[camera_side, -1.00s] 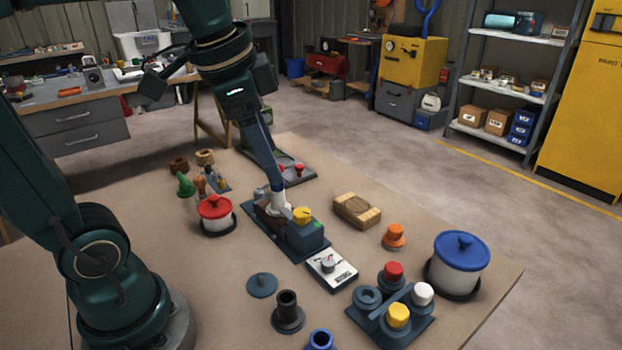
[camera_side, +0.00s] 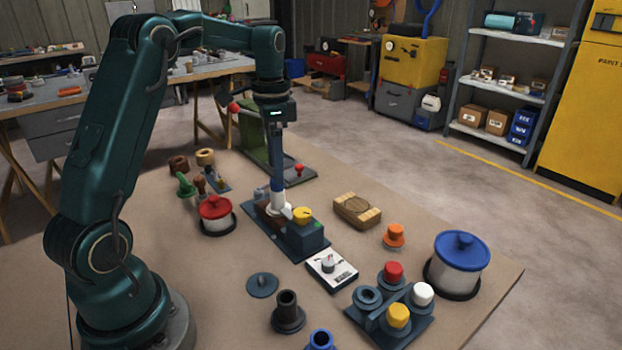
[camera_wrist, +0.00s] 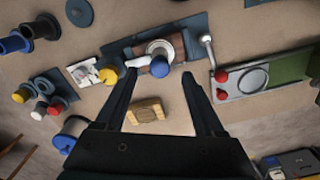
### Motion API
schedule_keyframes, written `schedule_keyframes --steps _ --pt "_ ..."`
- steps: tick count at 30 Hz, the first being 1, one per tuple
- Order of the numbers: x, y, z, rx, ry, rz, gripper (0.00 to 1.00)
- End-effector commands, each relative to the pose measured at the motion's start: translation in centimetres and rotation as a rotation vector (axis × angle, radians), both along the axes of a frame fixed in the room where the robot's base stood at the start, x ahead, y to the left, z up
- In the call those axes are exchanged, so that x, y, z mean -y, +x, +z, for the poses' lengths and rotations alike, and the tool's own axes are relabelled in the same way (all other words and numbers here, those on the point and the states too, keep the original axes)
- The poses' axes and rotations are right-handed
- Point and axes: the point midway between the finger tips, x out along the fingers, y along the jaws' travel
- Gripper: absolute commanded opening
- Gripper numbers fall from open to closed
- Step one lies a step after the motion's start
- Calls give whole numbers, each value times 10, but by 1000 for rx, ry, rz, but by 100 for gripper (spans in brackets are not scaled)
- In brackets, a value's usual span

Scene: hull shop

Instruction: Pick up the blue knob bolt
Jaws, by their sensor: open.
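The blue knob bolt (camera_wrist: 159,67) shows its round blue top in the wrist view, above a pale round part on a dark-based fixture. The fixture (camera_side: 308,238) stands mid-table in the side view, with a yellow knob (camera_side: 302,214) and a pale part (camera_side: 278,202) on it. My gripper (camera_wrist: 160,76) is open and empty, pointing down over the fixture. In the wrist view the blue knob appears between the two fingertips, slightly beyond their line. My gripper (camera_side: 277,182) hides most of the knob in the side view, so I cannot tell the remaining height gap.
A wooden block (camera_side: 357,209) lies right of the fixture. A white panel with a dial (camera_side: 331,269) sits in front. A green device with red knobs (camera_wrist: 264,76) is close by. A red-lidded pot (camera_side: 215,214) stands left, and a blue-lidded pot (camera_side: 459,262) right.

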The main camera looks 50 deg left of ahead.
Motion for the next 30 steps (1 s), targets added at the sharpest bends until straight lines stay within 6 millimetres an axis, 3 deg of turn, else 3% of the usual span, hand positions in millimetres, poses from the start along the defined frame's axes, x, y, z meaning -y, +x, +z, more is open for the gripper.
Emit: schedule_keyframes --steps 6,16,17,22,30 --pt "1 0 -24 -3 -1 0 71" --pt "1 0 -29 1 1 0 71" --pt "1 0 -29 1 1 0 67" --pt "1 0 -29 1 1 0 2" --pt "1 0 -29 1 1 0 0"
